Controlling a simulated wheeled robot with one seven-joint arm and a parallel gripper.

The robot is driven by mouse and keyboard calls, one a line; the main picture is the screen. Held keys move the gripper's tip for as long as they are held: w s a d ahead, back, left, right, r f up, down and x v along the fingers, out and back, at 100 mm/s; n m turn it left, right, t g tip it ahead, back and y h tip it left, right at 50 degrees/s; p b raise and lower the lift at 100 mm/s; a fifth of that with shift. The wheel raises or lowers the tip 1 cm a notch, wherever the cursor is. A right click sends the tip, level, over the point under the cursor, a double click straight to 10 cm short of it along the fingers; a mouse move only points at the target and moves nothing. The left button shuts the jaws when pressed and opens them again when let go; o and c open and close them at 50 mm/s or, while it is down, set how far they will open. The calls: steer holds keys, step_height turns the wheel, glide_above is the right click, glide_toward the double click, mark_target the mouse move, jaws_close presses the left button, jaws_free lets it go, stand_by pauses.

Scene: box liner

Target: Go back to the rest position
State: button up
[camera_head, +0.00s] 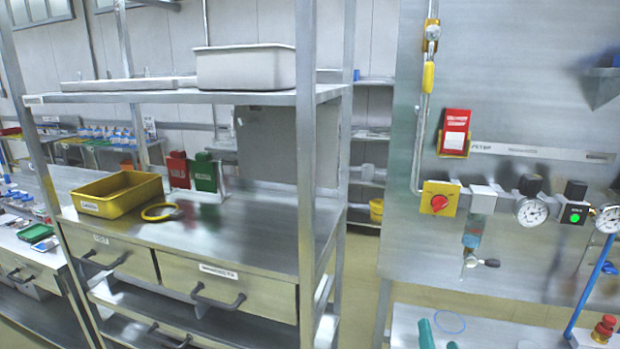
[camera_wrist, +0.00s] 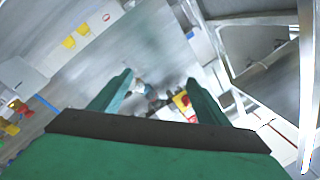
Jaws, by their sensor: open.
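My gripper (camera_wrist: 160,95) shows in the wrist view with its two teal fingers spread wide apart. Nothing is held between them. Past the fingers, a blurred grey surface shows with small red, yellow and white parts on it that I cannot make out. In the head view a teal piece that looks like part of my gripper (camera_head: 426,335) shows at the bottom edge, in front of the pale bench at the right. The rest of my arm is out of that view.
A steel shelf unit (camera_head: 320,210) stands left of centre, with a yellow bin (camera_head: 118,196), a yellow ring (camera_head: 160,212) and a white tray (camera_head: 246,67). At right, a steel panel (camera_head: 540,100) carries gauges (camera_head: 532,211) and a red knob (camera_head: 439,202). A red button (camera_head: 604,328) sits below.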

steer(key=s+a+f+n+g, duration=0.1)
steer(key=s+a+f, duration=0.6)
steer(key=a+f, duration=0.25)
steer(key=s+a+f+n+g, duration=0.1)
steer(key=s+a+f, duration=0.65)
steer(key=f, duration=0.25)
steer(key=s+a+n+y, duration=0.1)
steer(key=s+a+n, duration=0.1)
steer(key=s, duration=0.5)
steer(key=s+a+n+y, duration=0.1)
steer(key=s+a+n, duration=0.2)
steer(key=s+a, duration=0.2)
steer(key=s+a+f+n+g+y, duration=0.1)
steer(key=s+a+n, duration=0.2)
steer(key=s, duration=0.7)
steer(key=shift+a, duration=0.15)
